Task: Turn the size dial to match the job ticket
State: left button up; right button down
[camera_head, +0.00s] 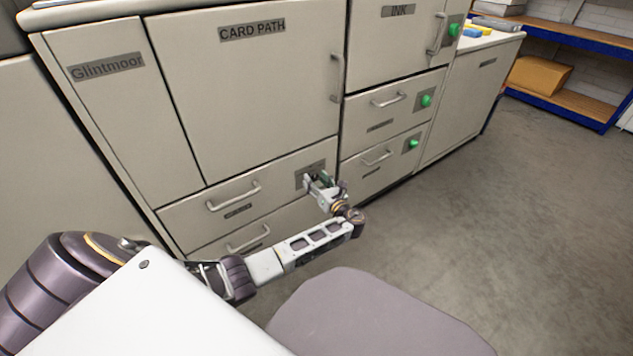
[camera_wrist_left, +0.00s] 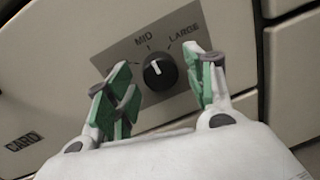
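The size dial (camera_wrist_left: 160,74) is a round black knob with a white pointer line, on a grey plate (camera_wrist_left: 178,58) on a cream drawer front. The pointer leans slightly left of straight up, roughly at the MID mark. LARGE is at the right; the left label is mostly hidden behind a finger. My left gripper (camera_head: 318,181) is at the dial plate in the head view and hides the dial there. In the left wrist view its green-padded fingers are open on either side of the dial, with visible gaps. My right gripper and the job ticket are not in view.
The dial's drawer has a bar handle (camera_head: 234,197) left of the plate, below the CARD PATH door (camera_head: 245,90). Drawers with green knobs (camera_head: 426,101) stand to the right. A blue-edged shelf (camera_head: 560,104) holds a cardboard box (camera_head: 540,75). The floor at right is clear.

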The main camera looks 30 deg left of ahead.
pick_arm(q)
jog(key=c, duration=0.9)
jog(key=shift+o, duration=0.2)
